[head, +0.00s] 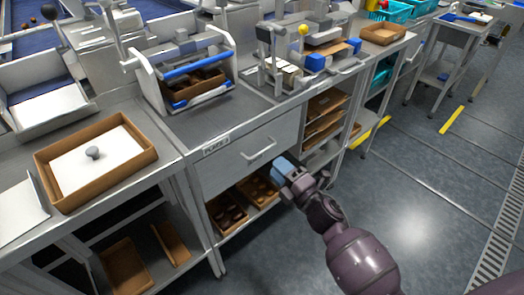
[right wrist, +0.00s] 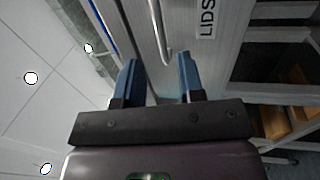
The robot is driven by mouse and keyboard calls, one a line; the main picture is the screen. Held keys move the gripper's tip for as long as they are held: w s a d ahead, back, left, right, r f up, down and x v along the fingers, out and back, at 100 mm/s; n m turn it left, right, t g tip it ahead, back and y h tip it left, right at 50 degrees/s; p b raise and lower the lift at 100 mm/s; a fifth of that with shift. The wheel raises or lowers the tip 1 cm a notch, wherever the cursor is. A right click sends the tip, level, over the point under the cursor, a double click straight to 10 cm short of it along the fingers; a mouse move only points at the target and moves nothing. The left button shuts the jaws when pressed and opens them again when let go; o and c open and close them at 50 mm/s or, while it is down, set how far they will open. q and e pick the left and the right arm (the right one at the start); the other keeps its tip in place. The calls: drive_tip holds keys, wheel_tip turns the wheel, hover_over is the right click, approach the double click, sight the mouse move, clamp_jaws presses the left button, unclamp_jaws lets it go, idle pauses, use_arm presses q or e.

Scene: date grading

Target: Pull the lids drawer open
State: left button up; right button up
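The drawer (head: 232,166) under the worktop is closed, with a grey front, a bar handle (head: 262,150) and a small label (head: 216,146) that is hard to read here. My right gripper (head: 283,168) is in front of the drawer, just below and right of the handle. In the right wrist view my right gripper (right wrist: 157,70) is open, its two blue fingers apart with nothing held. A metal handle (right wrist: 158,30) lies ahead, its end lined up between the fingertips; contact cannot be told. A label reading LIDS (right wrist: 207,18) is beside it. My left gripper is out of view.
Below the drawer, a shelf holds brown trays (head: 228,210). On the worktop stand a white rack with blue bars (head: 195,68) and a wooden tray with a white, knobbed board (head: 60,196). The floor (head: 420,190) in front right is clear.

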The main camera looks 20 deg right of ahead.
sight(262, 152)
drive_tip(key=shift+x, duration=3.55)
drive_tip(key=shift+f, duration=0.1)
clamp_jaws()
